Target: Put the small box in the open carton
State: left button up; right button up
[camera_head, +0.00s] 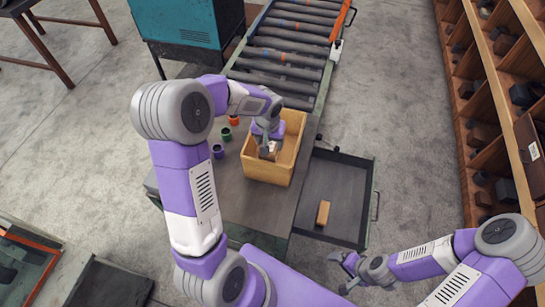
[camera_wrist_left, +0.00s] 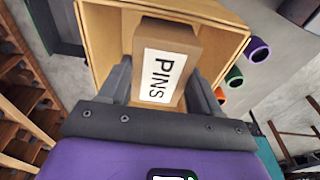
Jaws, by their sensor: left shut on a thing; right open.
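The small box (camera_wrist_left: 192,48) is brown with a white label reading PINS. My left gripper (camera_wrist_left: 160,88) is shut on it, with one finger on each side. In the head view the left gripper (camera_head: 268,148) is over the open carton (camera_head: 267,171), a tan open-topped box on the grey table. The small box is at the carton's opening; I cannot tell whether it touches the carton's bottom. The gripper partly hides it in the head view. My right gripper (camera_head: 346,272) is open and empty at the lower right, away from the carton.
Red, green (camera_head: 226,134) and purple (camera_head: 218,151) cups stand left of the carton. A tan block (camera_head: 323,213) lies in a dark open tray (camera_head: 335,178) to the right. A roller conveyor (camera_head: 290,57) runs behind. Shelves (camera_head: 490,130) line the right side.

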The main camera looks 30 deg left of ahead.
pick_arm(q)
notch_tip(320, 180, down, 12)
jog(key=shift+w, duration=0.15)
jog(key=o, duration=1.6)
jog(key=shift+r, duration=0.15)
jog(key=r, duration=0.4)
jog(key=s+r, duration=0.1)
jog(key=r, duration=0.6)
jog(key=shift+s+d+r, duration=0.25)
jog(key=shift+s+r, duration=0.1)
jog(key=shift+s, duration=0.05)
